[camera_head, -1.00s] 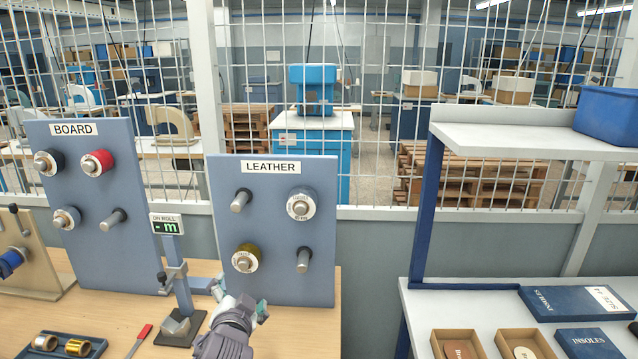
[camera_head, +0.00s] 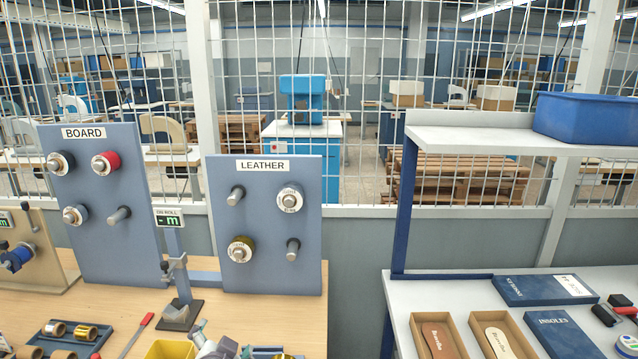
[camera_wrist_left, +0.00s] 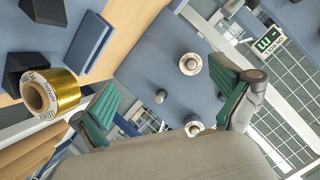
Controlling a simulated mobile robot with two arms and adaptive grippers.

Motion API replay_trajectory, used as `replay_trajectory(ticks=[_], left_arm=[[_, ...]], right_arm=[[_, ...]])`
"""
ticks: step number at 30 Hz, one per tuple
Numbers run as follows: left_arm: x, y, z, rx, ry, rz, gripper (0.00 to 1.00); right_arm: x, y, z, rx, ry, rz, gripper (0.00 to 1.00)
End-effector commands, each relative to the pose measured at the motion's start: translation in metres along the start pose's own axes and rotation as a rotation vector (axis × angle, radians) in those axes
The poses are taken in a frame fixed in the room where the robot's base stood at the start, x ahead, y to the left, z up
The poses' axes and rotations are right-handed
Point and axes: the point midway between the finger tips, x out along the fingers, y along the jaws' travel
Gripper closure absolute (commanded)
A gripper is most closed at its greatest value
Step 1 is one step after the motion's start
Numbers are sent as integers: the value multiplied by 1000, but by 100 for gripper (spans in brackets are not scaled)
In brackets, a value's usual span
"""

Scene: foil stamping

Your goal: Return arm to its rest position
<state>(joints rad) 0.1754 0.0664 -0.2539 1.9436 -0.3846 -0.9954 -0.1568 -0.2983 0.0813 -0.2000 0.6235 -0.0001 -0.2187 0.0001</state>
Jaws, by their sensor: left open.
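My left gripper (camera_head: 228,348) is at the bottom edge of the head view, low in front of the LEATHER board, and only partly in frame. In the left wrist view its two green-padded fingers (camera_wrist_left: 170,106) are spread apart with nothing between them. The blue-grey LEATHER board (camera_head: 262,225) stands beyond it, with rolls on two of its pegs and two bare pegs. A gold foil roll (camera_wrist_left: 52,94) shows at the left of the left wrist view, outside the fingers. My right gripper is not in view.
The BOARD panel (camera_head: 95,205) and a small stand with an ON ROLL display (camera_head: 168,218) are at left. A dark tray with rolls (camera_head: 68,335), a red-handled tool (camera_head: 146,320) and a yellow bin (camera_head: 172,350) are nearby. A white shelf unit (camera_head: 455,300) with boxes is at right.

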Motion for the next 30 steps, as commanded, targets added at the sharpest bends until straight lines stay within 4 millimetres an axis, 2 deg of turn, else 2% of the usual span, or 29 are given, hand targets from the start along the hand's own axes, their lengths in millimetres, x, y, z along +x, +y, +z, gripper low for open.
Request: replay_trajectory(ticks=[8, 12, 16, 21, 30], left_arm=[[-43, 32, 80, -100, -185, 119, 0], [-84, 53, 133, -166, -324, 205, 0], [-127, 69, 173, -219, -451, 279, 0], [-175, 82, 207, -265, -577, 351, 0], [-245, 95, 242, -313, -748, 446, 0]], right_arm=[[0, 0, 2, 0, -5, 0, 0], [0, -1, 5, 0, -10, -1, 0], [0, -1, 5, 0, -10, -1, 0], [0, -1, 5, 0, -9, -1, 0], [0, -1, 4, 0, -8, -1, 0]])
